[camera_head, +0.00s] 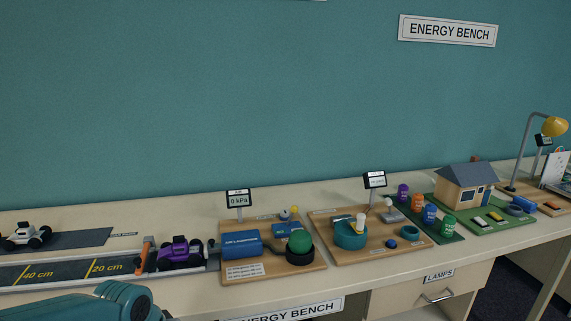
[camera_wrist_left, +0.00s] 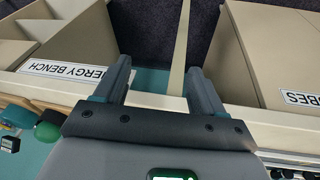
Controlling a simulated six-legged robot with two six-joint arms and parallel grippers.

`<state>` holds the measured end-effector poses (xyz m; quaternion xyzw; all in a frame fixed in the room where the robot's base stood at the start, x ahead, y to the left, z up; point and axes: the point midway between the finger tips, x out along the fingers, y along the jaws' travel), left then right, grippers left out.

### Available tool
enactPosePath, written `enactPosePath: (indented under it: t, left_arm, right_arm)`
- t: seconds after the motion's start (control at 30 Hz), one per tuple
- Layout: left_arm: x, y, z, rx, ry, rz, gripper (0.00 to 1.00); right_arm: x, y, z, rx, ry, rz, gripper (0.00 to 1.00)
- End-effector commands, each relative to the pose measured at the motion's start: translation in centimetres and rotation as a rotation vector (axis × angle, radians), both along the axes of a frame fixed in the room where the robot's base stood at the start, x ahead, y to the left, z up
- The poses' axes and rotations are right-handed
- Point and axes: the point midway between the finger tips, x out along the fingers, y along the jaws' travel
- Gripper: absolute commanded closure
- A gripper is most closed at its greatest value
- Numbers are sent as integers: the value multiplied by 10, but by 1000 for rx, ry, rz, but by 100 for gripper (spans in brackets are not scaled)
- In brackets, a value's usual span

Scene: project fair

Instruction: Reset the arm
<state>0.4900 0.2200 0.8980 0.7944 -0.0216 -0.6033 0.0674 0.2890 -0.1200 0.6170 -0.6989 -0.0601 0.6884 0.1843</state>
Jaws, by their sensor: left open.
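My left gripper (camera_wrist_left: 158,85) shows in the left wrist view with its two dark fingers spread wide apart. It is open and nothing is between the fingertips. It hangs in front of the bench, with the bench's front edge and cabinets behind it. In the head view only a teal link of my left arm shows at the lower left; the gripper itself is out of that view. My right gripper is in neither view.
The long bench (camera_head: 190,297) holds a track with a purple car (camera_head: 181,252), a white car (camera_head: 25,235), a blue air cylinder board (camera_head: 242,243), a turquoise basin (camera_head: 351,236), several coloured cans, a model house (camera_head: 466,187) and a yellow lamp (camera_head: 554,126). A drawer (camera_head: 435,290) sits below.

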Motion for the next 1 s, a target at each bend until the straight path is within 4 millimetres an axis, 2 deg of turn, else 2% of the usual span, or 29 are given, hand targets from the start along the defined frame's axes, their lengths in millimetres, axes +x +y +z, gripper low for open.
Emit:
enactPosePath:
  t: [0.03,0.17,0.2,0.3,0.4,0.5,0.6,1.0]
  left_arm:
    - [-6,-11,-26,-26,34,-17,31]
    - [-36,-46,-106,-122,104,-43,31]
    - [-53,-57,-133,-153,129,-41,31]
    - [-102,-80,-186,-215,181,-16,31]
    - [-150,-93,-219,-242,222,21,31]
    - [-184,-98,-235,-246,246,48,31]
    - [-200,-100,-242,-242,255,62,31]
    - [-202,-100,-244,-242,252,65,31]
  right_arm:
    - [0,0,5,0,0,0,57]
    - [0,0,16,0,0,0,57]
    - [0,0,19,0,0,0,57]
    - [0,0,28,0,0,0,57]
    - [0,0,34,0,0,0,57]
    - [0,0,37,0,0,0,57]
    - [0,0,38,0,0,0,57]
    - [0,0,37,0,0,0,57]
